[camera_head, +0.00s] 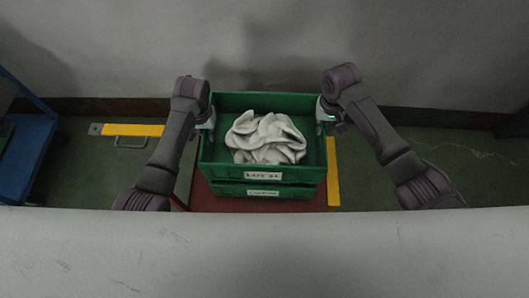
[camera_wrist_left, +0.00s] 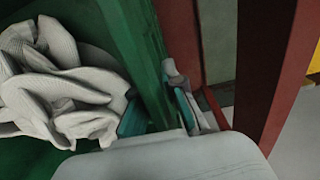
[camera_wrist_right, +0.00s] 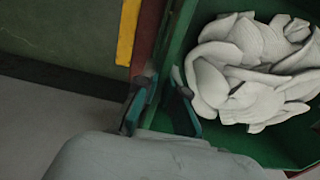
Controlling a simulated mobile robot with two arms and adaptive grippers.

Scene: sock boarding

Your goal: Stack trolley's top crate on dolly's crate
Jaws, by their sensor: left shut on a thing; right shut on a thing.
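A green crate (camera_head: 225,170) holding white socks (camera_head: 266,138) sits at the centre of the head view, its front label reading roughly "LOT 21". A second green crate (camera_head: 232,188) with its own label shows directly beneath it. A red dolly (camera_head: 225,204) shows below the crates. My left gripper (camera_head: 206,122) is shut on the upper crate's left wall; in the left wrist view its fingers (camera_wrist_left: 158,108) straddle that green wall. My right gripper (camera_head: 326,113) is shut on the right wall, also seen in the right wrist view (camera_wrist_right: 162,103). Whether the crates fully touch is hard to tell.
A blue trolley (camera_head: 30,150) stands at the far left. A grey wall (camera_head: 270,50) is close behind. A pale surface (camera_head: 270,250) spans the front. Green floor is open at right.

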